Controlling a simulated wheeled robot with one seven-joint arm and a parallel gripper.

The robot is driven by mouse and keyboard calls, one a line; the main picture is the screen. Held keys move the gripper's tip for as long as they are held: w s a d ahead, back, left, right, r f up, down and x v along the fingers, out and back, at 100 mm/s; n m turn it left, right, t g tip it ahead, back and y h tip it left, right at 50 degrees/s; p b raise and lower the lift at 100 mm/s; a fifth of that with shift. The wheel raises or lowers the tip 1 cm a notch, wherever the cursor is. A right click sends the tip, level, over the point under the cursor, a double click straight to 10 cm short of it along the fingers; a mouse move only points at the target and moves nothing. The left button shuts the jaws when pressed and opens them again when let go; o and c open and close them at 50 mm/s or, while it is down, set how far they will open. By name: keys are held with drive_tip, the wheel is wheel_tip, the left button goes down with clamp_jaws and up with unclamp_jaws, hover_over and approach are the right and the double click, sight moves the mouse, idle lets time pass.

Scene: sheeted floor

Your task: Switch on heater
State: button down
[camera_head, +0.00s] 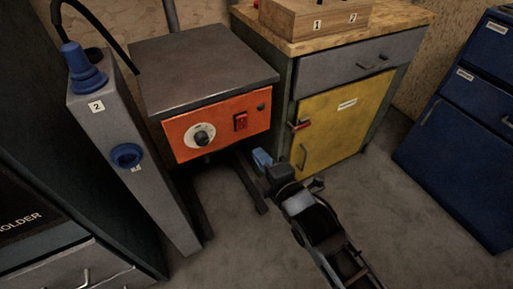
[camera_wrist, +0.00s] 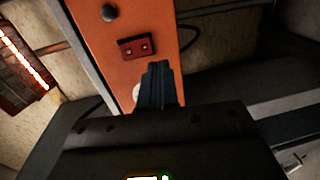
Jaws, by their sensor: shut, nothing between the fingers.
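The heater is a grey box (camera_head: 203,68) with an orange front panel (camera_head: 174,136) on dark legs. The panel has a white dial with a black knob (camera_head: 202,137), a red switch (camera_head: 240,122) and a small dark button (camera_head: 261,107). My gripper (camera_head: 262,158) is in front of and below the panel's right end, shut and empty. In the wrist view the shut fingers (camera_wrist: 158,70) point at the orange panel, just below the red switch (camera_wrist: 137,47), with a gap apparent in the picture. The dial is mostly hidden behind the fingers there. I cannot tell the switch position.
A blue drawer unit (camera_head: 460,130) is farther right. Floor (camera_head: 370,215) in front is open.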

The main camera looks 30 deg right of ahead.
drive_tip(key=s, duration=0.6)
drive_tip(key=shift+s+f, duration=0.15)
drive_tip(key=shift+f, duration=0.2)
drive_tip(key=s+r+m+g+p, duration=0.1)
drive_tip(key=s+r+m+p, duration=0.25)
drive_tip(key=s, duration=0.55)
drive_tip(key=s+r+m+p, duration=0.2)
drive_tip(key=s+r+m, duration=0.25)
drive_tip(key=s, duration=0.45)
drive_tip(key=s+r+m+p, duration=0.4)
drive_tip(key=s+r+m, duration=0.6)
drive_tip(key=s+r, duration=0.2)
drive_tip(key=shift+s+d+r+g+p, duration=0.15)
drive_tip(key=shift+s+r+g+p, duration=0.2)
drive_tip(key=shift+r, duration=0.45)
